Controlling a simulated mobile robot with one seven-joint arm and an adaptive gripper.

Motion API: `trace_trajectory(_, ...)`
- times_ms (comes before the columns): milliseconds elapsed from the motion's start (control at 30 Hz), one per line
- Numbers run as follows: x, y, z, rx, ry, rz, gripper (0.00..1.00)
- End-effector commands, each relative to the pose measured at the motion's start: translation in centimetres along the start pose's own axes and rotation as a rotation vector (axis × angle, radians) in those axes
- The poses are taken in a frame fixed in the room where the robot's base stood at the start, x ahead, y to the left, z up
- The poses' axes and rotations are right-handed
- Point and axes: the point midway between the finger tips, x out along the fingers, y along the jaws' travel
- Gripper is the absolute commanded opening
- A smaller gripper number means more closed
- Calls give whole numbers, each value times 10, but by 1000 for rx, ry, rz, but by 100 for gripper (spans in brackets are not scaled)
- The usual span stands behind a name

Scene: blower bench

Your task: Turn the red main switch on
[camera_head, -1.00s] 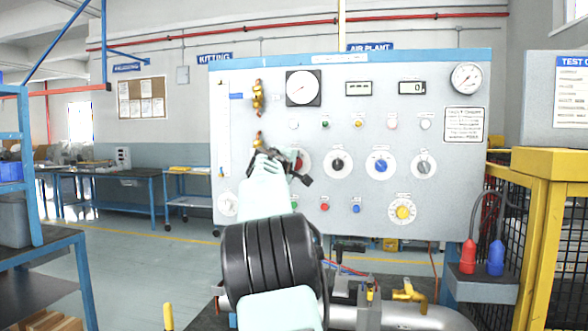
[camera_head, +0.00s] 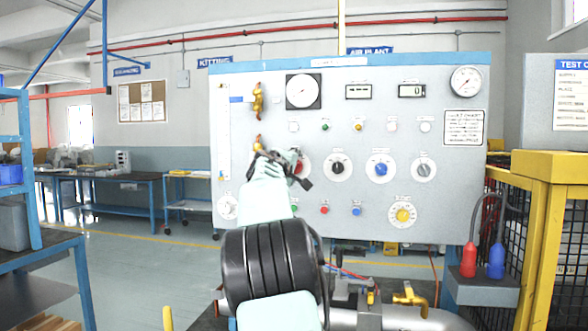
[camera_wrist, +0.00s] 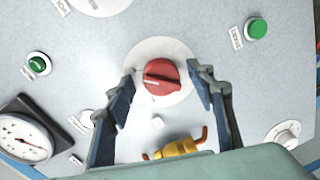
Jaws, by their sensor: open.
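The red main switch (camera_wrist: 161,77) is a round knob with a raised grip bar and a pale mark, on a white round plate. In the wrist view it shows between the fingers of my gripper (camera_wrist: 164,76), which is open with one finger on each side. Gaps show beside the knob, and I see no clear contact. In the head view, my gripper (camera_head: 290,170) hides most of the red switch (camera_head: 304,165); only its right part shows on the grey panel (camera_head: 240,180).
A black knob (camera_head: 338,166), a blue knob (camera_head: 380,168) and a grey knob (camera_head: 424,169) stand to the right. Brass fittings (camera_wrist: 180,147) lie close to the gripper in the wrist view. Green buttons (camera_wrist: 257,28) and a dial gauge (camera_wrist: 23,137) are also near.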

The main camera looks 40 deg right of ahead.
Motion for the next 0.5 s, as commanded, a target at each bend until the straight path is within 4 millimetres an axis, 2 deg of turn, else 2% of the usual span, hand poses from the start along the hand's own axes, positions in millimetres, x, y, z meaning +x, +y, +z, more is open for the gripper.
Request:
trace_trajectory(267,-12,0,-2,-2,1,0,50)
trace_trajectory(500,-44,0,-2,-2,3,-1,50)
